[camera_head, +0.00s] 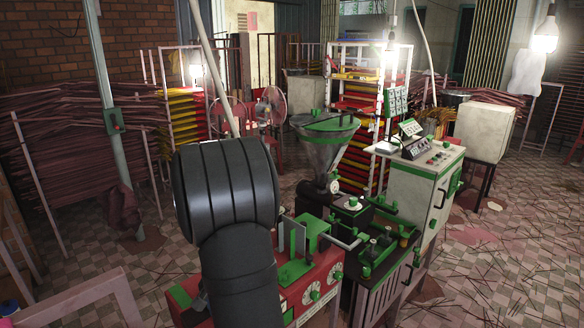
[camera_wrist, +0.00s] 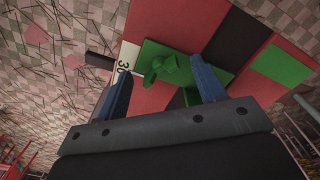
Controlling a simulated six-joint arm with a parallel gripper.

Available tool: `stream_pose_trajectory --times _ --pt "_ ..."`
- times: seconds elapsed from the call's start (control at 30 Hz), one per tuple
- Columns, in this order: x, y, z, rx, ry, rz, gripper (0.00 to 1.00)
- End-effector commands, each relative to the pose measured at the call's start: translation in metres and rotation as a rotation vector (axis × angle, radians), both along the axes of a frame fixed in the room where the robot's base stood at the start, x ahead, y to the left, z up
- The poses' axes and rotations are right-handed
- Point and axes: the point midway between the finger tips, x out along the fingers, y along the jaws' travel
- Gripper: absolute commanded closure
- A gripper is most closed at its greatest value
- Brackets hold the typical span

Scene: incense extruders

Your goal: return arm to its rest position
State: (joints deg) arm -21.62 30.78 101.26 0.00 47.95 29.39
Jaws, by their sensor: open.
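In the wrist view my gripper (camera_wrist: 162,72) is open, with its two blue fingers spread apart and nothing seen held between them. Beyond the fingers is a green plate with a green knob-like fitting (camera_wrist: 172,70), on a red and black machine top. It cannot be told whether the fingers touch it. In the head view my dark arm (camera_head: 225,205) stands tall in the foreground and hides the gripper. The red machine with green parts (camera_head: 322,292) is partly hidden by the arm.
A steel hopper (camera_head: 326,150) and a grey-green cabinet (camera_head: 420,195) stand close to the right of the arm. Racks of incense sticks (camera_head: 70,150) and a fan (camera_head: 270,103) are behind. The tiled floor at right holds scattered sticks. A hanging bulb (camera_head: 545,40) is at upper right.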

Motion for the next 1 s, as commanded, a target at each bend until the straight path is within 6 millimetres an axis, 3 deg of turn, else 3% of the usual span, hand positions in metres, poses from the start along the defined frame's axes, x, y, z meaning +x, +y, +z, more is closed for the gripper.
stream_pose_trajectory --times 0.17,0.7,1.0 --pt "0.000 0.000 0.000 0.001 -0.001 -0.145 0.36" --pt "0.001 0.000 0.102 0.002 -0.002 -0.154 0.36" --pt "0.000 0.000 0.125 0.000 0.000 -0.153 0.36"
